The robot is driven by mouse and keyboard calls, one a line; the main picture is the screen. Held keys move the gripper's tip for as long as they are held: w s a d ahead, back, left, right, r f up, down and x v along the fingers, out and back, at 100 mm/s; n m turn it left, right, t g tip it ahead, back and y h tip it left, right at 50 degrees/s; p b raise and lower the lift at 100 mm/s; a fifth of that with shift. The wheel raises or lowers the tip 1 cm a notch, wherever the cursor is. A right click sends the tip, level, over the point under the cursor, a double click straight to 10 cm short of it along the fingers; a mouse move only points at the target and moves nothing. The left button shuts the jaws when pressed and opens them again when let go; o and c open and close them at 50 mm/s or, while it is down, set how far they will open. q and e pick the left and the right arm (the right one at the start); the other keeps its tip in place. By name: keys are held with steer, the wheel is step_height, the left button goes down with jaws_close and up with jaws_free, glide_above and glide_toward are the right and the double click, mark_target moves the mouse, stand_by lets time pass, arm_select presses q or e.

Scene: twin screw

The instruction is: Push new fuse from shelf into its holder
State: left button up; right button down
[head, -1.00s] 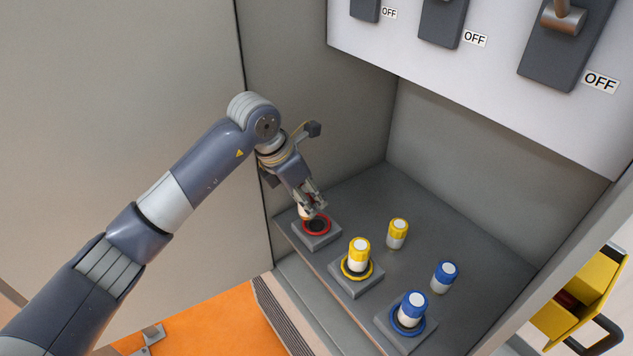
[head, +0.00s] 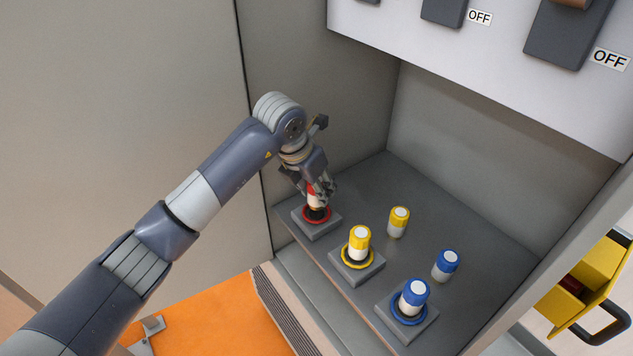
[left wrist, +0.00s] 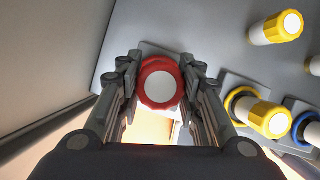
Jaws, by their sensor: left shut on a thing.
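My left gripper (head: 320,190) is shut on the red-capped fuse (head: 315,201), which has a white body. The fuse stands about upright over the red-ringed holder (head: 304,216) at the left end of the shelf. The holder's black centre shows below the white body; I cannot tell how far the fuse is inside it. In the left wrist view the fuse's round red cap with a white top (left wrist: 159,87) sits between both fingers (left wrist: 160,88). My right gripper is not in view.
A yellow fuse (head: 358,243) and a blue fuse (head: 413,297) stand in their ringed holders. A loose yellow fuse (head: 398,222) and a loose blue fuse (head: 446,265) stand behind them on the grey shelf (head: 345,185). Cabinet walls close in the left and back.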

arm_select(q)
steer(key=shift+f, duration=0.9)
steer(key=shift+b, duration=0.95)
steer(key=shift+f+b, duration=0.5)
steer(key=shift+f, duration=0.05)
steer(key=o, duration=1.1)
